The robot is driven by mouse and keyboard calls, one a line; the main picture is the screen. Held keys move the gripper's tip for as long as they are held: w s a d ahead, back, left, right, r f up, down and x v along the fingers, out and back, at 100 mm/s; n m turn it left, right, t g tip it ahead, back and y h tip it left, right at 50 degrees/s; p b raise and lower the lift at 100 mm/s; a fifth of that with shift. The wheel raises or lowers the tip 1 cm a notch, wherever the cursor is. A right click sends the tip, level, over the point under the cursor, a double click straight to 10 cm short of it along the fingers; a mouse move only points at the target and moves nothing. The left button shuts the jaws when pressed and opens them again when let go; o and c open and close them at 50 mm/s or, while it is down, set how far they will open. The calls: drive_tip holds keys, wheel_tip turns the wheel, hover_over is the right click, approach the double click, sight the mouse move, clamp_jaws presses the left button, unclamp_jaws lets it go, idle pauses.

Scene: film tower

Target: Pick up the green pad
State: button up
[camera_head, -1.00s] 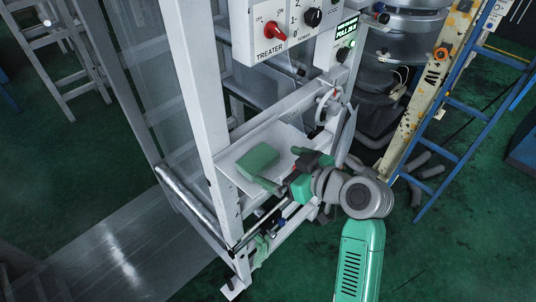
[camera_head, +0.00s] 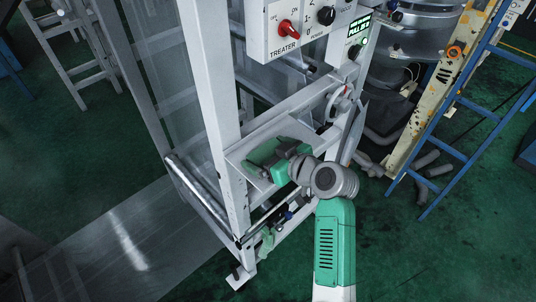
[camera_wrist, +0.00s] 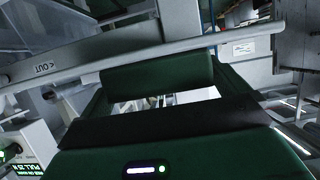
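The green pad (camera_wrist: 157,80) lies on the white shelf (camera_head: 237,158) of the machine frame. The fingers are apart, so the gripper is open. I cannot tell whether a finger touches the pad.
A white upright post (camera_head: 209,100) stands just left of the shelf. The treater control box (camera_head: 284,32) hangs above it. A metal roller (camera_head: 198,190) is at the left.

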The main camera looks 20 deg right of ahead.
sight(268, 152)
drive_tip(key=c, duration=0.6)
drive_tip(key=shift+r, duration=0.55)
wheel_tip(268, 152, up, 2)
drive_tip(key=shift+r+b, duration=0.25)
drive_tip(key=shift+b, duration=0.25)
drive_tip(key=s+a+b, duration=0.1)
drive_tip(key=s+a, duration=0.3)
drive_tip(key=s, duration=0.3)
drive_tip(key=s+a+r, duration=0.1)
drive_tip(key=s+a, duration=0.3)
drive_tip(key=s, duration=0.3)
drive_tip(key=shift+r+b, duration=0.2)
drive_tip(key=shift+b, duration=0.15)
drive_tip(key=o, duration=0.4)
drive_tip(key=shift+c, duration=0.2)
drive_tip(key=c, duration=0.3)
